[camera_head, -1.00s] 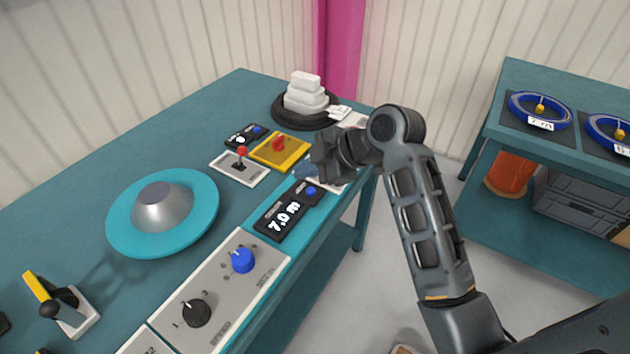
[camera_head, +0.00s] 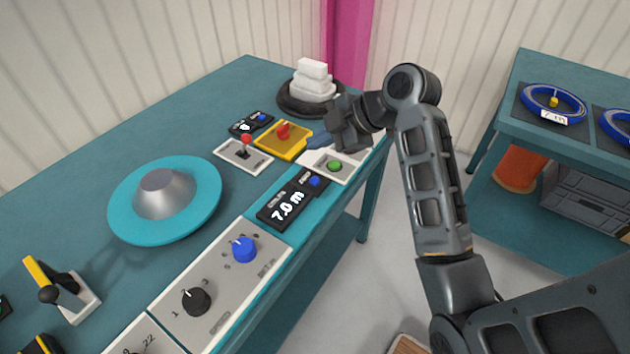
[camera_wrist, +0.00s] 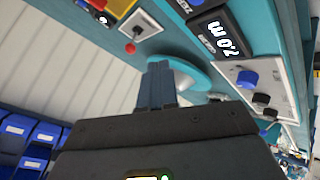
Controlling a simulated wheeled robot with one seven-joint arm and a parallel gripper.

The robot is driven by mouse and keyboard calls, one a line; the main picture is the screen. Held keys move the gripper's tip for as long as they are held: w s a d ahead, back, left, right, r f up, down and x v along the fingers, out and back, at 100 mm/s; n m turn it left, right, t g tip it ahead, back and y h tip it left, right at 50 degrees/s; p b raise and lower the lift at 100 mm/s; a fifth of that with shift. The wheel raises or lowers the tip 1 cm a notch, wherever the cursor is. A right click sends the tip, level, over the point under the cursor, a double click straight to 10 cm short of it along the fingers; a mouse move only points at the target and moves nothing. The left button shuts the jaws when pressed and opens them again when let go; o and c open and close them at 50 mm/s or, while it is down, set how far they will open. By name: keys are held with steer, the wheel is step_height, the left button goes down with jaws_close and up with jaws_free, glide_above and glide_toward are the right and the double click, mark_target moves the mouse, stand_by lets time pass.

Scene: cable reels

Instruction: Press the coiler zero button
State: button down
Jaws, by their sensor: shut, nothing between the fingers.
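The black length display (camera_head: 289,204) reads 7.0 m and lies near the table's front edge. Its blue button (camera_head: 315,181) sits at its far right end, with small lettering beside it. In the wrist view the display (camera_wrist: 222,42) is at the upper right, and the word ZERO shows partly by the button at the top edge. My gripper (camera_head: 318,143) is shut and empty, above the table beyond the display and apart from the blue button. In the wrist view its blue-grey fingers (camera_wrist: 157,82) are together.
A green button (camera_head: 335,166) on a pale plate lies just beyond the display. A yellow box with a red knob (camera_head: 284,139), a red-tipped lever (camera_head: 246,147) and a second small display (camera_head: 250,124) stand behind. A knob panel (camera_head: 220,285) lies nearer me. A turquoise reel (camera_head: 166,200) is left.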

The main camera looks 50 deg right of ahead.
mark_target(319, 181)
step_height(319, 181, down, 8)
steer(key=b, duration=0.5)
steer(key=shift+r, duration=0.2)
stand_by(1.6)
steer(key=shift+f+b, duration=0.4)
steer(key=shift+f, duration=0.4)
stand_by(0.9)
steer(key=shift+r, duration=0.1)
steer(key=shift+r+p, duration=0.5)
steer(key=shift+r, duration=0.25)
step_height(319, 181, up, 5)
steer(key=p, duration=0.4)
steer(key=shift+r, duration=0.1)
